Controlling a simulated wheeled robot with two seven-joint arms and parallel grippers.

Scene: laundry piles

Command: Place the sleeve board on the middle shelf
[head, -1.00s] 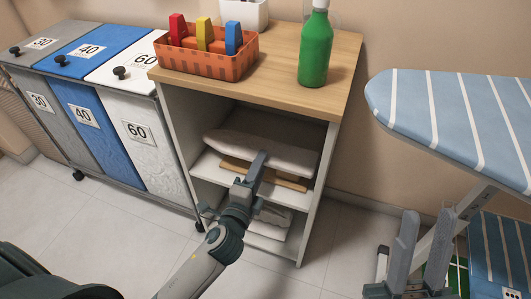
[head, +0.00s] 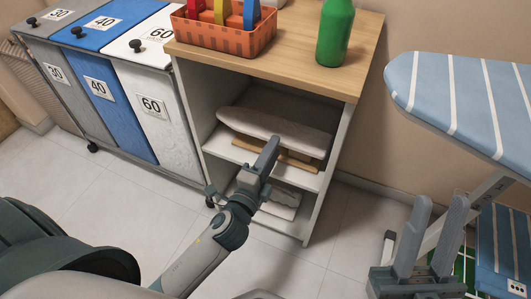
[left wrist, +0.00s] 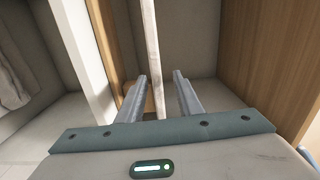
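The sleeve board, a cream padded board (head: 270,122) on a wooden base (head: 296,160), lies on the middle shelf (head: 226,151) of the cabinet. My left gripper (head: 271,148) is at its front edge, with the fingers seen edge-on. In the left wrist view, a rolled view, the board's pale edge (left wrist: 152,45) runs between the two spread fingers of my left gripper (left wrist: 162,76). A gap shows on its right; contact on the left is unclear. My right gripper (head: 440,205) is open and empty, well to the right of the cabinet.
Folded cloths (head: 280,200) lie on the bottom shelf. On the cabinet top (head: 290,50) stand an orange basket (head: 222,37) and a green bottle (head: 335,35). Laundry bins (head: 150,105) stand to the left. A blue striped ironing board (head: 470,100) stands at right, behind my right gripper.

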